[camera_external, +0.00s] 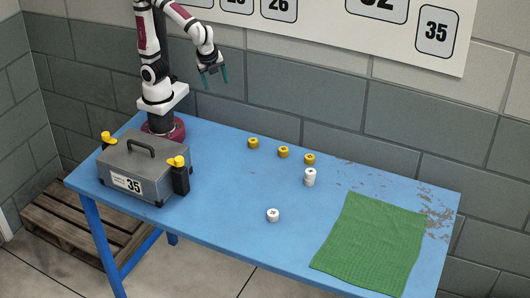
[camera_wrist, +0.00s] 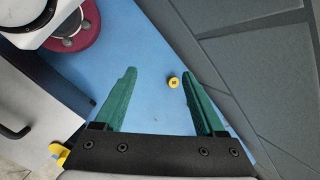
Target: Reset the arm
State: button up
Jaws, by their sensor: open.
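My gripper (camera_external: 214,77) is open and empty, raised above the back left of the blue table (camera_external: 225,225). Its two green fingers stand apart in the wrist view (camera_wrist: 158,88), with nothing between them but the table far below and a yellow round piece (camera_wrist: 173,82). The arm is bent, with its base at the table's back left corner.
A grey case (camera_external: 148,165) marked 35 with yellow latches stands at the left. A green cloth (camera_external: 372,243) lies right. A wall rises behind.

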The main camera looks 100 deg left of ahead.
jog(key=s+d+f+n+h, duration=0.2)
jog(key=s+n, duration=0.1)
jog(key=s, duration=0.5)
jog(key=shift+s+n+h, duration=0.3)
jog(key=shift+s, duration=0.1)
jog(key=shift+f, duration=0.1)
